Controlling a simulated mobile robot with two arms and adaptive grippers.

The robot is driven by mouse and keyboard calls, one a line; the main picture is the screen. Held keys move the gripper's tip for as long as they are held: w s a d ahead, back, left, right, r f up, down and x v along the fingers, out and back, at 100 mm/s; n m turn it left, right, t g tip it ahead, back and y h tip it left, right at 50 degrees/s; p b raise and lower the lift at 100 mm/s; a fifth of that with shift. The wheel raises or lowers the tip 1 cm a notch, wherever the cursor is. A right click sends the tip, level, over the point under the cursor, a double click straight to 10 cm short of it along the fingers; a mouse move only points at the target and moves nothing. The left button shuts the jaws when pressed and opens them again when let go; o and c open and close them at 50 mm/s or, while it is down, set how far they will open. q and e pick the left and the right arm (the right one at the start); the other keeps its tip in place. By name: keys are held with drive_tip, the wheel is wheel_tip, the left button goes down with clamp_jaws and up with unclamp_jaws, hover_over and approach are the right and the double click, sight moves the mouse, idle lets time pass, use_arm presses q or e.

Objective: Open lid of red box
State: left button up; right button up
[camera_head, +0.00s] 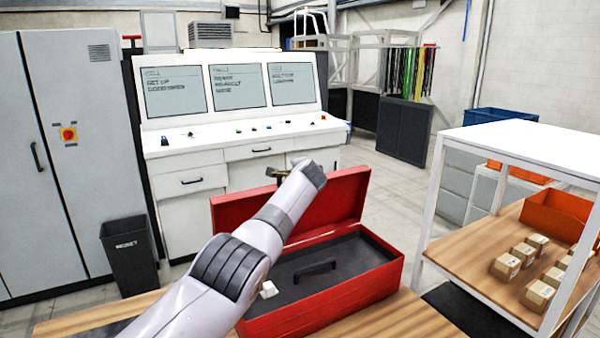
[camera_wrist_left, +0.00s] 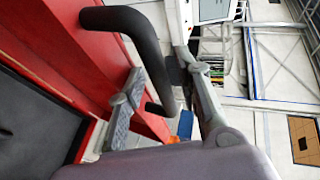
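The red box (camera_head: 330,303) sits on a wooden table with its lid (camera_head: 345,196) raised at the back, so the inside shows. A dark tray with a black handle (camera_head: 315,270) lies inside. My left arm reaches across the front of the box to the lid's top edge, where the gripper (camera_head: 278,174) is mostly hidden behind the wrist. In the left wrist view, the lid (camera_wrist_left: 70,50) carries a black bar handle (camera_wrist_left: 150,50). The left gripper's fingers (camera_wrist_left: 160,72) are spread on either side of this handle; contact is unclear. My right gripper is not in view.
A small white piece (camera_head: 268,289) lies at the tray's left. A white-framed shelf (camera_head: 530,148) with small cartons (camera_head: 506,266) and an orange bin (camera_head: 556,214) stands close at the right. A control console (camera_head: 235,145) and a dark waste bin (camera_head: 130,254) are behind.

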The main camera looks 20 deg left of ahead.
use_arm(q)
drive_tip(key=shift+s+d, duration=0.1)
drive_tip(key=shift+d, duration=0.05)
drive_tip(key=shift+s+d, duration=0.2)
drive_tip(key=v, duration=1.1)
drive_tip(key=shift+s+r, duration=0.15)
drive_tip(key=shift+a, duration=0.1)
idle(0.5)
